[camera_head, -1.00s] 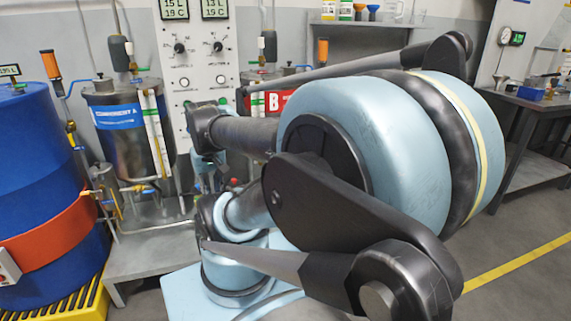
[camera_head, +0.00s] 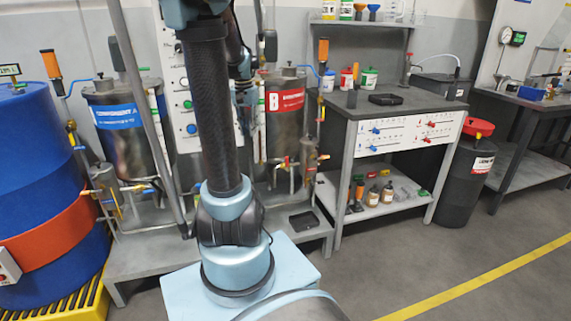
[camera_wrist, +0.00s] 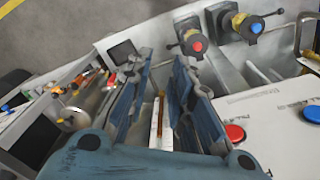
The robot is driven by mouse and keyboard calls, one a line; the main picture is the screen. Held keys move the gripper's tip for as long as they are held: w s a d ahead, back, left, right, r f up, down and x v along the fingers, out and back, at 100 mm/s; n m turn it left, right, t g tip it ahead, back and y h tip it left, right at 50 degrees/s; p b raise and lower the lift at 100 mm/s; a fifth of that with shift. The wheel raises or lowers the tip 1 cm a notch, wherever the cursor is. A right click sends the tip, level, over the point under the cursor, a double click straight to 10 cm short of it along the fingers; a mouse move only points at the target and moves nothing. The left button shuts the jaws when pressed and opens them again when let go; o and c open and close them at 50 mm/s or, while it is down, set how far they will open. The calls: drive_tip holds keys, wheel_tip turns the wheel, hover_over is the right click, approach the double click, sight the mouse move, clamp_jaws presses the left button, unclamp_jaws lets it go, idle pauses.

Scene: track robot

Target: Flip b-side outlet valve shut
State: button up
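The B tank (camera_head: 285,130), with a red label marked B, stands right of my arm in the head view. Small valves with red and yellow parts (camera_head: 288,165) sit on the pipework below it. They are too small to tell which is the outlet valve or how its handle lies. In the wrist view, small orange and red fittings (camera_wrist: 90,78) show at the left, outside my fingers. My gripper (camera_wrist: 165,72) is open, its two blue fingers apart with nothing held. In the head view I cannot make out the gripper behind my arm.
The A tank (camera_head: 125,130) and blue drum (camera_head: 45,160) are at left. A workbench (camera_head: 395,112) and black bin (camera_head: 467,180) are at right. Floor at right is clear.

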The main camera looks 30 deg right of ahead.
drive_tip(key=w+d+f+m, duration=0.1)
drive_tip(key=w+d+m, duration=0.15)
drive_tip(key=d, duration=0.75)
drive_tip(key=m+g, duration=0.1)
drive_tip(key=m, duration=0.1)
approach(287, 164)
drive_tip(key=f, duration=0.9)
drive_tip(key=shift+s+d, duration=0.1)
drive_tip(key=shift+d, duration=0.15)
